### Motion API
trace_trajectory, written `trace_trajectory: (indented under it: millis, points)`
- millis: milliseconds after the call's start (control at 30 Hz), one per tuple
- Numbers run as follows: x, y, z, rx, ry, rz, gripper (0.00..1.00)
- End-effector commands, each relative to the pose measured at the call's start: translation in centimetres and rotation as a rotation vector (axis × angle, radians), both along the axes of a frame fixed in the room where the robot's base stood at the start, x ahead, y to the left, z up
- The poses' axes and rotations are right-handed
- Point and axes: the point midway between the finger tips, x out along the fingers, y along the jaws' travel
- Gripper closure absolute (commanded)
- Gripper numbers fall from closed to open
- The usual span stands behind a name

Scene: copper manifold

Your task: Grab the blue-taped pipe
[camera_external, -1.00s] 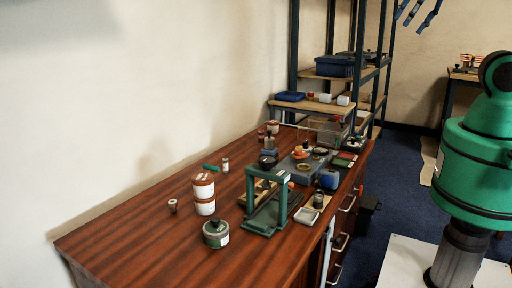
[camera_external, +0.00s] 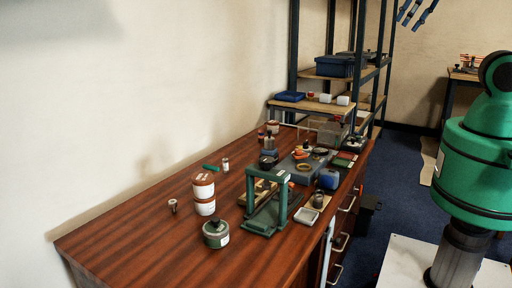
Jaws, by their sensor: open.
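Parts of my gripper (camera_external: 411,13) show at the top edge, right of the metal shelf, as several blue finger-like pieces. They hang apart in the air, with nothing seen between them; the rest of it is cut off by the frame. Small copper-coloured pipework (camera_external: 468,62) stands on a table at the far right back, well below and right of the fingers. It is too small to tell whether any pipe there has blue tape. I cannot make out a blue-taped pipe elsewhere.
A wooden bench (camera_external: 130,250) carries red-and-white tins (camera_external: 204,188), a green press frame (camera_external: 266,205), a green-lidded tin (camera_external: 215,234) and other clutter. A dark metal shelf (camera_external: 293,50) stands behind it. Blue floor (camera_external: 400,190) is open between the bench and my green body.

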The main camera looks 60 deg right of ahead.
Motion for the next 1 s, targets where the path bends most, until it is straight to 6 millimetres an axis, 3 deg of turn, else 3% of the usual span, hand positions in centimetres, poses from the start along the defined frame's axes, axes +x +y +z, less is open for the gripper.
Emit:
trace_trajectory:
  millis: [167, 367, 700, 1000]
  points:
    - [1.7, -0.1, 0.8, 0.000, 0.015, -0.004, 0.57]
    - [5.3, -0.4, 2.2, 0.000, 0.042, -0.010, 0.57]
    - [12.9, -1.1, 3.8, 0.000, 0.094, -0.023, 0.57]
    - [20.0, -1.9, 3.8, 0.001, 0.141, -0.034, 0.57]
